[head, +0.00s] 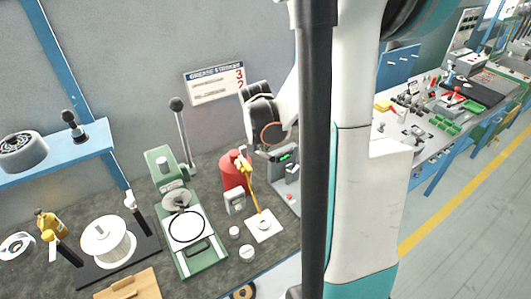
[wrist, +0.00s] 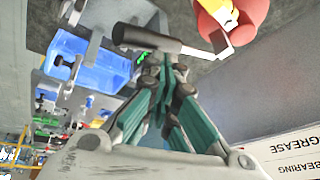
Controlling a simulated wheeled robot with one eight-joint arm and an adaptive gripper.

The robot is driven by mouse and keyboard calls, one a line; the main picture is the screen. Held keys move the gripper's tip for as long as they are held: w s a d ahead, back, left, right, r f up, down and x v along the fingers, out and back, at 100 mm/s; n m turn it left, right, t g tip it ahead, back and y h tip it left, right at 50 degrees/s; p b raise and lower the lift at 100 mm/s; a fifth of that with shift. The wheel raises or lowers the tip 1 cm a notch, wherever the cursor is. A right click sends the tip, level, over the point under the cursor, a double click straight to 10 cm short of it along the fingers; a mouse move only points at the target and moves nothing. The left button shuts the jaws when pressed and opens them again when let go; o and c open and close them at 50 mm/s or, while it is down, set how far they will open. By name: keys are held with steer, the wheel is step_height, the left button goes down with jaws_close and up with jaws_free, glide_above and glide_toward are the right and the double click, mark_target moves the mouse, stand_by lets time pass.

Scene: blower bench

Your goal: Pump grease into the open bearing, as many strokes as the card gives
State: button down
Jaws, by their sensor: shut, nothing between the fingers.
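The red grease pump (head: 232,172) stands on the bench, with a yellow spout (head: 249,183) slanting down towards a small ring-shaped part (head: 263,225) on a white pad. I cannot tell whether the spout touches that part. In the wrist view the red pump (wrist: 248,14) is at the top right, and a dark handle (wrist: 145,38) on a metal bar lies beside it. My gripper (wrist: 167,66) is shut and empty, its tips close below the handle; contact is unclear. The card (head: 215,83) on the wall reads "GREASE STROKES" with red 3 and 2; its row words are too small.
A green press (head: 190,235) with a tall black-knobbed lever (head: 178,106) stands left of the pump. A grey box with a green display (head: 285,160) is right of it. Small white pots (head: 246,252) sit in front. A white spool (head: 106,243) is further left.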

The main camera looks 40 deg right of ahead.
mark_target(270, 159)
steer(key=shift+s+a+f+b, duration=0.1)
steer(key=shift+s+f+b, duration=0.3)
steer(key=shift+f+b, duration=0.45)
steer(key=shift+s+a+f+b, duration=0.1)
steer(key=shift+s+f+b, duration=0.35)
steer(key=shift+f+b, duration=0.4)
steer(key=shift+s+a+f+b, duration=0.1)
steer(key=shift+s+f+b, duration=0.4)
steer(key=shift+f, duration=0.5)
stand_by(2.9)
steer(key=shift+w, duration=0.1)
stand_by(0.5)
steer(key=shift+w+d+r+p, duration=0.15)
steer(key=shift+w+r+p, duration=0.5)
steer(key=shift+r, duration=0.5)
steer(key=shift+w+d+r+p, duration=0.1)
steer(key=shift+w+r+p, duration=0.35)
steer(key=shift+r+p, duration=0.55)
steer(key=shift+w+d+r+p, duration=0.15)
steer(key=shift+w+r+p, duration=0.4)
steer(key=shift+r, duration=0.75)
steer(key=shift+r, duration=0.1)
